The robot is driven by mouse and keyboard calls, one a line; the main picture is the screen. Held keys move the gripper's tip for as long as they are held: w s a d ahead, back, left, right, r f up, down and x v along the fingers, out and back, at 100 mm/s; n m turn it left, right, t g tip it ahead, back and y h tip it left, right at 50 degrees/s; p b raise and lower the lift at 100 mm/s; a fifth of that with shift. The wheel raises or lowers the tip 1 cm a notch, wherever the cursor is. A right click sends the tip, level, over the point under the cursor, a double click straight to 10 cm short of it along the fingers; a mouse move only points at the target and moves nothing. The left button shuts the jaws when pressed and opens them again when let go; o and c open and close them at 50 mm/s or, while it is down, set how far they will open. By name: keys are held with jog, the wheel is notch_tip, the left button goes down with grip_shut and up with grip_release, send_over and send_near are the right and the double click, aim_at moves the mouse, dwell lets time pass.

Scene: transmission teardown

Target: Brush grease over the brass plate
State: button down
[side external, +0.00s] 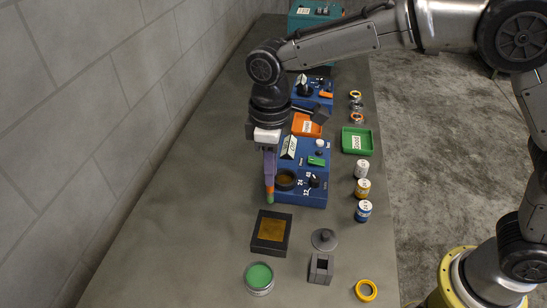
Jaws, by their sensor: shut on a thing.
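The brass plate (271,230) lies in a black square frame (256,246) on the grey bench, near the lower middle of the side external view. My gripper (268,152) is shut on a slim upright tool (270,189), apparently the brush, with a purple-grey upper part and an orange band. Its lower tip is green. The tip appears just behind the plate and beside the blue box, apart from the plate; its height is hard to judge. An open round tin (259,276) of green grease stands in front of the plate.
A blue box (315,160) with knobs stands right of the brush. A grey lid (323,239), a dark square holder (321,268) and a yellow ring (366,290) lie right of the plate. Small jars (363,210) and a green tray (357,140) line the right edge. The bench's left side is clear.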

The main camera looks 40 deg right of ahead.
aim_at(271, 203)
notch_tip(271, 203, down, 5)
jog(key=shift+s+a+f, duration=0.1)
jog(key=shift+a+f, duration=0.05)
jog(key=shift+f, duration=0.15)
jog(key=s+a, duration=0.2)
jog(key=s, duration=0.1)
jog(key=s+a, duration=0.1)
jog(key=s, duration=0.1)
jog(key=shift+a+f, duration=0.1)
jog(key=shift+a, duration=0.15)
jog(key=shift+w+d, duration=2.15)
jog(key=shift+w, duration=0.1)
jog(key=shift+s+a, duration=2.05)
jog(key=shift+s, duration=0.55)
notch_tip(271, 203, up, 8)
jog(key=shift+d, duration=0.1)
